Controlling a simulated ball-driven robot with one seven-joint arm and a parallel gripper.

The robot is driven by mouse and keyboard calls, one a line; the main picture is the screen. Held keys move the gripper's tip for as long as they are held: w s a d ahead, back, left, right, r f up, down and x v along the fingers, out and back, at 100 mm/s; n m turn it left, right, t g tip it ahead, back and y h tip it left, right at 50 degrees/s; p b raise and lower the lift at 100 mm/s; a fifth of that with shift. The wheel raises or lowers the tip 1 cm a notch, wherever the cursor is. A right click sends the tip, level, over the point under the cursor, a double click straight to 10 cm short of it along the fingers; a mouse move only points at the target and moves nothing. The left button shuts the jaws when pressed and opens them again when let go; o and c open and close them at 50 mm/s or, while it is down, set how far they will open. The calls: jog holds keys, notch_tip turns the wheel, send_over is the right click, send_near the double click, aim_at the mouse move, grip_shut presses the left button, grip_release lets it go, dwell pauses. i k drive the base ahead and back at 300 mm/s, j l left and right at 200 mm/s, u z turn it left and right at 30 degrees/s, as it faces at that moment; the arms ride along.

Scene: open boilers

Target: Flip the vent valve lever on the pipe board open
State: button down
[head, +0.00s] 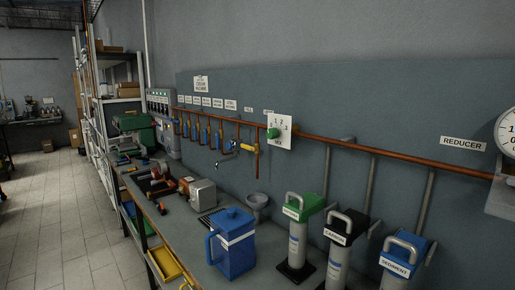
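The pipe board (380,90) is a large grey-blue panel on the right wall, with a copper pipe (380,152) running across it. On its left part hang several short copper pipes with blue parts (205,135) under a row of white labels (206,101). A tap with a blue handle (228,146) sticks out beside a vertical copper pipe (257,145). The small labels are too blurred to read, so I cannot tell which of these is the vent valve lever or how it stands. My gripper is not in view.
A workbench (180,228) below the board holds a blue lidded jug (232,250), a grey metal box (203,193) and tools. Three filter canisters with green (304,207), black (346,227) and blue (402,257) tops stand at the right. The floor (60,210) at left is clear.

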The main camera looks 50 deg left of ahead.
aim_at(249, 147)
jog(key=i+j+u, duration=0.15)
jog(key=i+u, duration=0.5)
jog(key=u, duration=0.95)
jog(key=i+j+u, duration=0.25)
jog(key=i+j, duration=0.15)
jog(key=i+j+u, duration=0.25)
jog(key=i, duration=0.3)
jog(key=i+j+u, duration=0.25)
jog(key=i, duration=0.2)
